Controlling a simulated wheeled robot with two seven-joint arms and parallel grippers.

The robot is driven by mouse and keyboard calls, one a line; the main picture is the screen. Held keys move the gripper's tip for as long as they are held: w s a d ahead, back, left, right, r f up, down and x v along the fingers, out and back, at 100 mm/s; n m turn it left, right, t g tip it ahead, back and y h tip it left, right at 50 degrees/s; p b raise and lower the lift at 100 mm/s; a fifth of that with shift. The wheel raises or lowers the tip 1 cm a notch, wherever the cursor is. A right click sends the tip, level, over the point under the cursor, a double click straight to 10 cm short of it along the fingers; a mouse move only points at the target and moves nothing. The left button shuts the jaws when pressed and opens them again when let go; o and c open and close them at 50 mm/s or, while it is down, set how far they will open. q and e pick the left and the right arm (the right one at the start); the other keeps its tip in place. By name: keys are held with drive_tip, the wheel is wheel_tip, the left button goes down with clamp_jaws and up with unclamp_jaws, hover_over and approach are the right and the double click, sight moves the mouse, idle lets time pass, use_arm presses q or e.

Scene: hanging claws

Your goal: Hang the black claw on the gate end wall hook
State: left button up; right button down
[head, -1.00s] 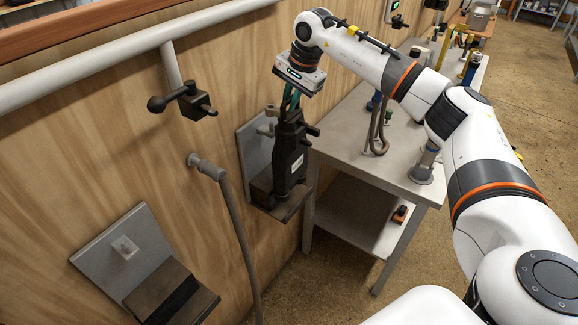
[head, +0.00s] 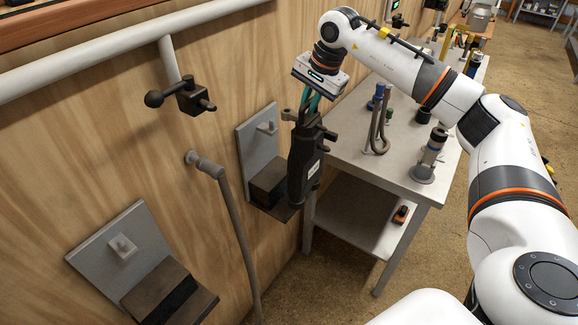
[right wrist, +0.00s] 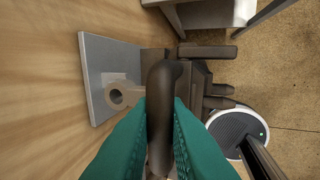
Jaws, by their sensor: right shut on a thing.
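The black claw (head: 304,165) hangs upright from my right gripper (head: 311,106), whose teal fingers are shut on its top handle. In the right wrist view the fingers (right wrist: 160,135) press on both sides of the dark handle (right wrist: 162,95). A grey eye (right wrist: 120,96) juts from the claw toward the wall. The claw is in front of the far wall hook (head: 267,127), whose peg is bare. A nearer wall hook (head: 122,246) at lower left is also empty. I cannot tell which hook is the gate end one. My left gripper is out of view.
Each hook plate has a dark ledge below it, such as the near ledge (head: 170,292). A table (head: 345,158) with tools stands right of the claw.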

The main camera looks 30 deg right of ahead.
drive_tip(key=s+d+b, duration=0.2)
drive_tip(key=s+d, duration=0.1)
drive_tip(key=s, duration=0.4)
drive_tip(key=shift+s+b, duration=0.15)
drive_tip(key=shift+b, duration=0.15)
idle(0.3)
drive_tip(key=c, duration=2.1)
unclamp_jaws()
drive_tip(key=shift+r, duration=0.1)
drive_tip(key=shift+c, duration=0.2)
clamp_jaws()
